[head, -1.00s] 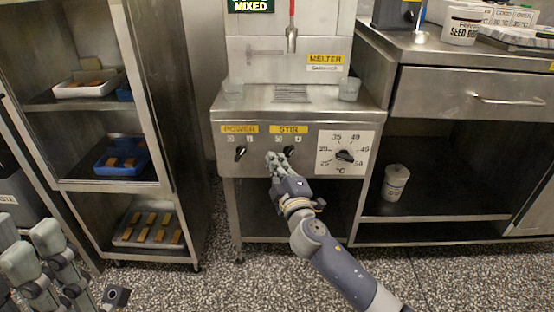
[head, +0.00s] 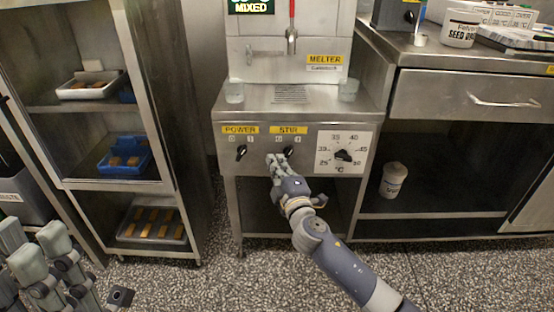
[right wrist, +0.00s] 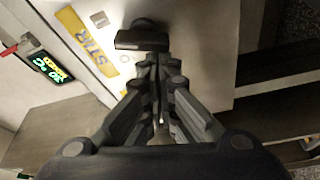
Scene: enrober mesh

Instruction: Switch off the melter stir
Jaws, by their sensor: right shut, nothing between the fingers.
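The melter (head: 340,100) is a steel cabinet with a front panel. Its black stir knob (head: 288,151) sits under the yellow STIR label (head: 289,130). The knob leans to the upper right, toward the right-hand small mark. My right gripper (head: 276,158) is shut and empty, its tips just left of and below the knob. In the right wrist view the knob (right wrist: 142,36) lies just beyond the closed fingertips (right wrist: 150,62); I cannot tell whether they touch. My left gripper (head: 38,240) is at the lower left, fingers apart, away from the melter.
A black power knob (head: 241,152) is left of the stir knob, and a temperature dial (head: 344,155) is right of it. A shelf rack (head: 150,100) stands left. A steel counter (head: 440,50) with a drawer stands right. The floor in front is clear.

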